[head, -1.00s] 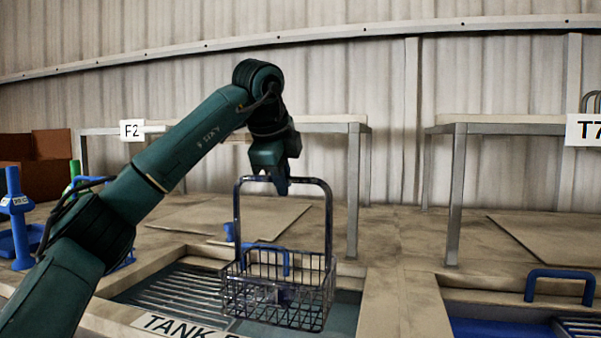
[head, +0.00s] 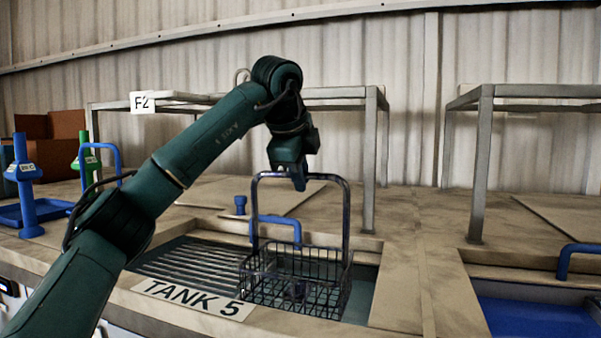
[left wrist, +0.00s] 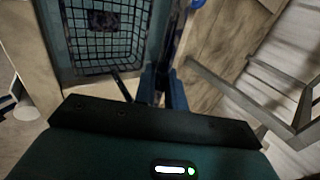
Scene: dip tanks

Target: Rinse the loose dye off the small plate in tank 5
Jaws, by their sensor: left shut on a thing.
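My left gripper (head: 299,183) is shut on the tall handle of a dark wire basket (head: 345,270). The basket hangs upright over the right part of the tank 5 opening, with its label (head: 193,297) on the front edge. A small dark piece, perhaps the small plate (head: 297,290), shows low inside the basket; its dye cannot be made out. In the left wrist view the basket (left wrist: 75,40) is seen from above with a dark patterned piece (left wrist: 103,20) in it. I cannot tell whether the basket's bottom touches the liquid (head: 360,300). My right gripper is out of view.
A slatted grate (head: 185,265) fills the left of tank 5. A blue handle (head: 275,219) stands behind the basket. Metal frames (head: 371,160) rise behind. A blue tank (head: 540,318) lies to the right. Blue and green stands (head: 24,180) are at left.

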